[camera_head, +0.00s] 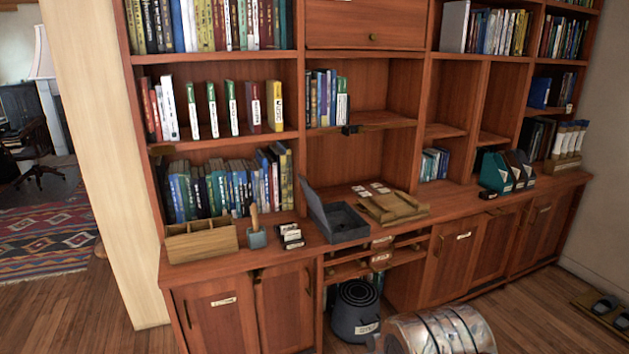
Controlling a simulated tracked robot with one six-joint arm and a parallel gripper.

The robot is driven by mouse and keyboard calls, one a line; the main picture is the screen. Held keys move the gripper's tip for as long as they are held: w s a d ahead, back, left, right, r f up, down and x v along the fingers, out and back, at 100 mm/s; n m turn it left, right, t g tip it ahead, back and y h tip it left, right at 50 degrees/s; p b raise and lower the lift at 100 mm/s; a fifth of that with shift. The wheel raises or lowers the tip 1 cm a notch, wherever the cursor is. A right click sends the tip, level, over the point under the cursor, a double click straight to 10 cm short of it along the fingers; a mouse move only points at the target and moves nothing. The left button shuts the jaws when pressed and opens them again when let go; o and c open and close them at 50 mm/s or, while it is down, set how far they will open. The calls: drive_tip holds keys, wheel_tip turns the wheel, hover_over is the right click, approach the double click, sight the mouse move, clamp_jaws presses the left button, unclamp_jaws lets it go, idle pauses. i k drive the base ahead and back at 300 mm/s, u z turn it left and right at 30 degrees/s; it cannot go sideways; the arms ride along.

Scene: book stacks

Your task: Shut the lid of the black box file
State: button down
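The black box file (347,226) stands on the wooden counter, near the middle of the view. Its lid (318,211) is open and stands up, tilted, along the box's left side. The inside of the box shows dark grey, and I see nothing in it. My gripper is not in view, so its distance from the lid cannot be told.
Shelves of books rise behind. A dark bin (354,311) stands below the counter.

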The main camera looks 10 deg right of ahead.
sight(316, 203)
drive_tip(key=z, duration=0.1)
drive_tip(key=i, duration=0.75)
drive_tip(key=u, duration=0.45)
drive_tip(key=i, duration=0.75)
drive_tip(key=u, duration=0.55)
